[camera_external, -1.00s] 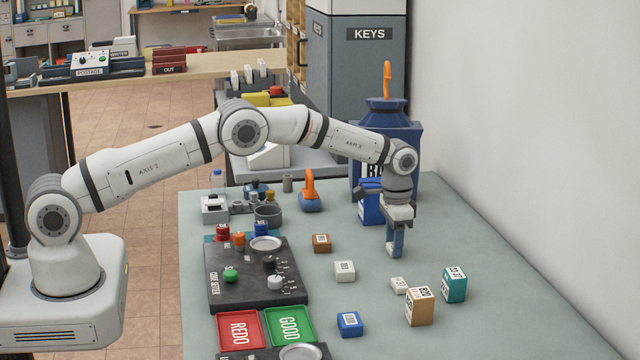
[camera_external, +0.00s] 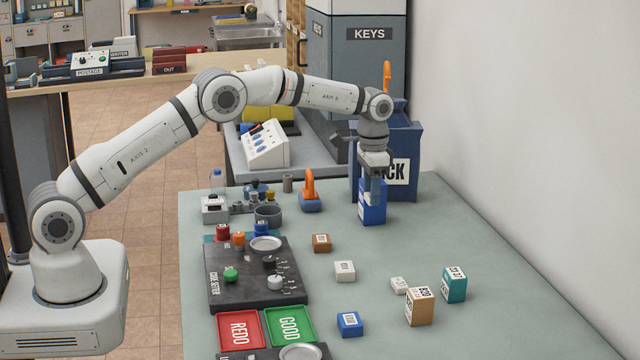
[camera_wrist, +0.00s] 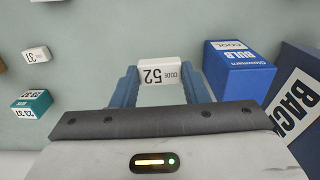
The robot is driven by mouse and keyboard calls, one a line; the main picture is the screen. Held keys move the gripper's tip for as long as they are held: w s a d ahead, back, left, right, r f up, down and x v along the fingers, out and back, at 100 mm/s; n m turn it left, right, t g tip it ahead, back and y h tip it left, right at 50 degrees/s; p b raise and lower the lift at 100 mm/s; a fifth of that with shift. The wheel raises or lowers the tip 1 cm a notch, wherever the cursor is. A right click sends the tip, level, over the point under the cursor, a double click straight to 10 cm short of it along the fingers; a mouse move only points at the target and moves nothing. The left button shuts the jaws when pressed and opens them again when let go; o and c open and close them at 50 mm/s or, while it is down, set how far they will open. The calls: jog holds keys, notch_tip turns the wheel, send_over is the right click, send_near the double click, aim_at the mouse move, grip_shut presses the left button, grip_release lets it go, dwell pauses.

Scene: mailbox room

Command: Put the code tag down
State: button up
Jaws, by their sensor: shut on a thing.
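The code tag (camera_wrist: 162,72), a small white block marked CODE 52, sits between the blue fingers of my gripper (camera_wrist: 165,84) in the wrist view. My gripper (camera_external: 375,190) is shut on it. In the outside view my gripper is by the blue bulb box (camera_external: 372,214), and I cannot make out the tag there. In the wrist view the bulb box (camera_wrist: 238,70) stands just right of the right finger. I cannot tell whether the tag touches the table.
A large blue bin (camera_external: 402,170) stands behind the bulb box. A tan box (camera_external: 420,308), a teal box (camera_external: 455,285) and small blocks stand nearer the camera. The code setter (camera_external: 245,285) and trays are at left. The tabletop between my gripper and the teal box is clear.

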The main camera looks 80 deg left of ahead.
jog(key=s+a, duration=1)
jog(key=a, duration=0.1)
send_over(319, 223)
notch_tip(319, 223, down, 5)
jog(key=shift+f, duration=0.2)
jog(key=shift+f+p, duration=0.4)
jog(key=shift+f, duration=2.05)
jog(key=o, duration=0.9)
jog(key=shift+o, duration=0.2)
jog(key=shift+r, duration=0.15)
notch_tip(319, 223, up, 12)
jog(key=b, duration=0.1)
jog(key=shift+r, duration=0.15)
